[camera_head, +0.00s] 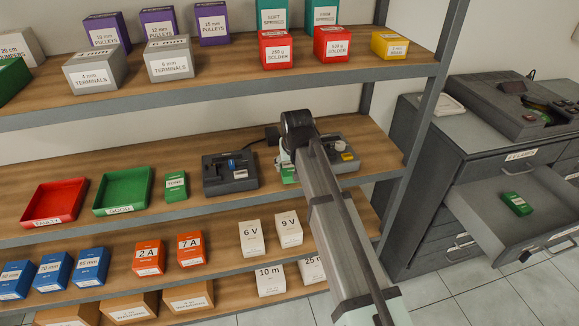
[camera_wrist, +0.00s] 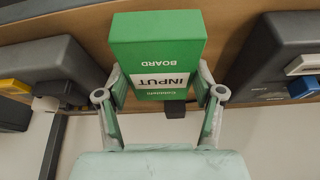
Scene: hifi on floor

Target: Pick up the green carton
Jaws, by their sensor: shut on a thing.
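A green carton with a white label reading "INPUT BOARD" (camera_wrist: 156,42) fills the top middle of the wrist view. My gripper (camera_wrist: 160,88) has a finger on each side of the carton and is shut on it. In the head view my gripper (camera_head: 287,160) is over the middle shelf, with a bit of the green carton (camera_head: 288,176) showing below it. My arm hides most of the carton there. I cannot tell whether it touches the shelf. Another small green carton (camera_head: 176,187) stands on the same shelf, beside the green tray.
On the middle shelf, a dark device (camera_head: 230,173) stands left of my gripper and a grey one (camera_head: 341,153) right. A red tray (camera_head: 53,218) and a green tray (camera_head: 122,208) are further left. An open drawer (camera_head: 480,210) at right holds a green object (camera_head: 517,204). Boxes line the shelves above and below.

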